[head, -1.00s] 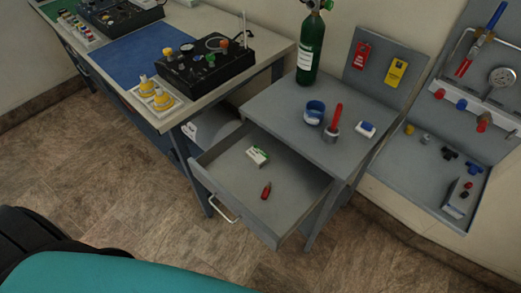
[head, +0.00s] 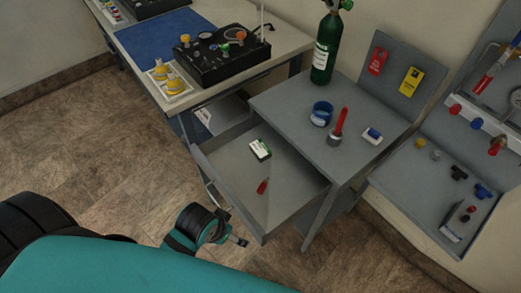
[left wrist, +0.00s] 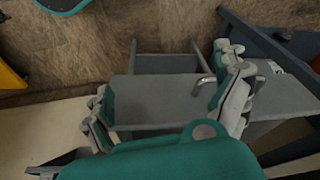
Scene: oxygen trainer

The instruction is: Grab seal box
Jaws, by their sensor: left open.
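The seal box, a small white box with green and dark markings (head: 260,149), lies in the open grey drawer (head: 228,178), toward its back. A small red object (head: 262,187) lies nearer the drawer's front. My left gripper (head: 235,228) is outside the drawer, just in front of its front panel and handle, apart from the box. In the left wrist view the two fingers of my left gripper (left wrist: 168,88) are spread wide with nothing seen between them. Grey drawer and cabinet surfaces lie beyond them; the box cannot be made out there. My right gripper is not in view.
The grey cabinet top (head: 290,95) holds a green cylinder (head: 326,50), a blue ring (head: 321,113), a red-handled tool (head: 338,126) and a small white-blue item (head: 372,136). A workbench with a black console (head: 222,56) stands left. The drawer's middle is mostly bare.

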